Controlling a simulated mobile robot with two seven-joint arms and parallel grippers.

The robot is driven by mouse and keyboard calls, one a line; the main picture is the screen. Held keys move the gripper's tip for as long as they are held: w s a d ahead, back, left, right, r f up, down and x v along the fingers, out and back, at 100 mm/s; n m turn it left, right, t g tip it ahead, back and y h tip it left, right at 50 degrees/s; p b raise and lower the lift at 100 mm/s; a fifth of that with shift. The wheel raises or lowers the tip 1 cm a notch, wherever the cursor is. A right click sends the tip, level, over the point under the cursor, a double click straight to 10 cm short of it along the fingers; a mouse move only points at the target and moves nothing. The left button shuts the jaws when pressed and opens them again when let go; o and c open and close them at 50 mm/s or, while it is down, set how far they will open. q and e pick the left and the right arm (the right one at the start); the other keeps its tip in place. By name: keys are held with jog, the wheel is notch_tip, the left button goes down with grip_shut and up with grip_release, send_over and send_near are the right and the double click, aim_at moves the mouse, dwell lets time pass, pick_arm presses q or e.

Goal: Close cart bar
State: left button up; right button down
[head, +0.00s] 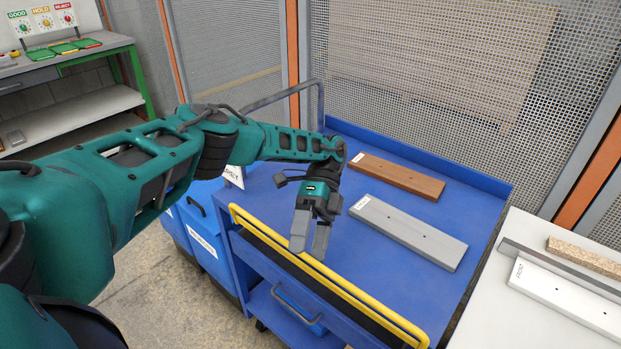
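The blue cart (275,205) stands in the middle of the head view. A yellow bar (375,311) runs along the cart's near edge, from the left corner toward the lower right. I cannot tell whether it is latched. My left gripper (308,254) points down over the cart's near edge, by the left half of the bar. Its two grey fingers are slightly apart with nothing seen between them. The fingertips overlap the bar in the picture; I cannot tell whether they touch it. My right gripper is not in view.
A brown board (397,176) and a grey board (408,232) lie on the cart top. A white table (490,268) with a white board (565,298) is at right. Blue bins (202,238) stand left of the cart. Mesh fencing (425,75) closes the back.

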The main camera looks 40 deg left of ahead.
pick_arm(q)
notch_tip(320, 180, up, 8)
jog(key=shift+s+f, duration=0.15)
jog(key=shift+f, duration=0.1)
jog(key=c, duration=0.9)
notch_tip(320, 180, up, 6)
jog(key=shift+d+r, duration=0.1)
jog(key=shift+r, duration=0.15)
jog(key=shift+c, duration=0.2)
